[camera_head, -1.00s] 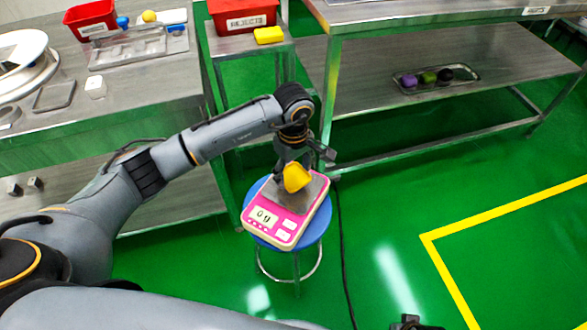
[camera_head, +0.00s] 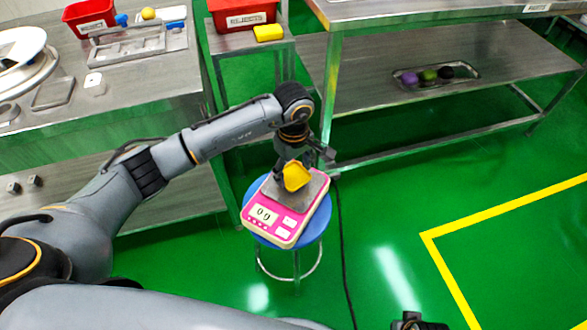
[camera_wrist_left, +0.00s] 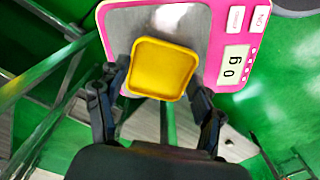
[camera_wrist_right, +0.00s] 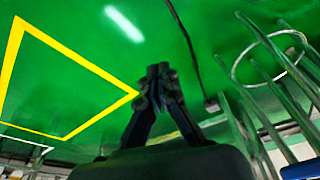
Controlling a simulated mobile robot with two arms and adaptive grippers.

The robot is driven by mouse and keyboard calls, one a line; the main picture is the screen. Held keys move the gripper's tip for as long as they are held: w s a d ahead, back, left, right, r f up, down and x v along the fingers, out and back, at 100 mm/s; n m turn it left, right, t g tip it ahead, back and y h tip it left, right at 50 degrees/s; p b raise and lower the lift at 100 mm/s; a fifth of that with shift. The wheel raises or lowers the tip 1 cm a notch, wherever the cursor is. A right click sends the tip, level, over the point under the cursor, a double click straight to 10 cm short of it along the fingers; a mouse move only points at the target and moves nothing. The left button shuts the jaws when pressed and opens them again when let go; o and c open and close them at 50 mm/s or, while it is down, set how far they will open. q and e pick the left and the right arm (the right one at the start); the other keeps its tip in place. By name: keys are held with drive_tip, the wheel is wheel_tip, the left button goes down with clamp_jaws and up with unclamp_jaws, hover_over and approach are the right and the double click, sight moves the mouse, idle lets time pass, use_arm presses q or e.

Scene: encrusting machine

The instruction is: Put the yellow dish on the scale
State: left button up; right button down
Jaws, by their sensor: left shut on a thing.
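The yellow dish (camera_head: 296,176) is a small square tray with a raised rim. My left gripper (camera_head: 285,172) is shut on it and holds it over the pan of the pink scale (camera_head: 277,225). The dish looks tilted in the head view. In the left wrist view the dish (camera_wrist_left: 162,69) sits between the fingers of the left gripper (camera_wrist_left: 157,90), in front of the scale's metal pan. The display reads 0 g. I cannot tell whether the dish touches the pan. My right gripper (camera_wrist_right: 160,80) shows in the right wrist view with its fingertips together, with nothing between them.
The scale stands on a blue round stool (camera_head: 318,228). A steel table (camera_head: 150,95) is at the left, with trays and a red bin (camera_head: 90,16). A yellow sponge-like block (camera_head: 268,33) lies beside another red bin (camera_head: 243,12). A steel shelf (camera_head: 520,65) is at the right.

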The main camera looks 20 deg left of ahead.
use_arm(q)
drive_tip(key=shift+f, duration=0.15)
use_arm(e)
drive_tip(key=shift+w+r, duration=0.3)
drive_tip(key=shift+r, duration=0.35)
use_arm(q)
drive_tip(key=shift+f, duration=0.1)
use_arm(e)
drive_tip(key=shift+r, duration=0.1)
use_arm(q)
drive_tip(key=shift+f+b, duration=0.15)
drive_tip(key=shift+b, duration=0.15)
use_arm(e)
drive_tip(key=shift+r, duration=0.6)
use_arm(q)
drive_tip(key=shift+f, duration=0.1)
use_arm(e)
drive_tip(key=shift+s+r, duration=0.15)
drive_tip(key=shift+r, duration=0.05)
drive_tip(key=shift+r, duration=0.15)
use_arm(q)
drive_tip(key=shift+f+b, duration=0.3)
drive_tip(key=shift+b, duration=0.1)
use_arm(e)
drive_tip(key=shift+w+r+t, duration=0.15)
drive_tip(key=shift+r, duration=0.4)
drive_tip(key=shift+w+r+t, duration=0.15)
drive_tip(key=shift+r, duration=0.35)
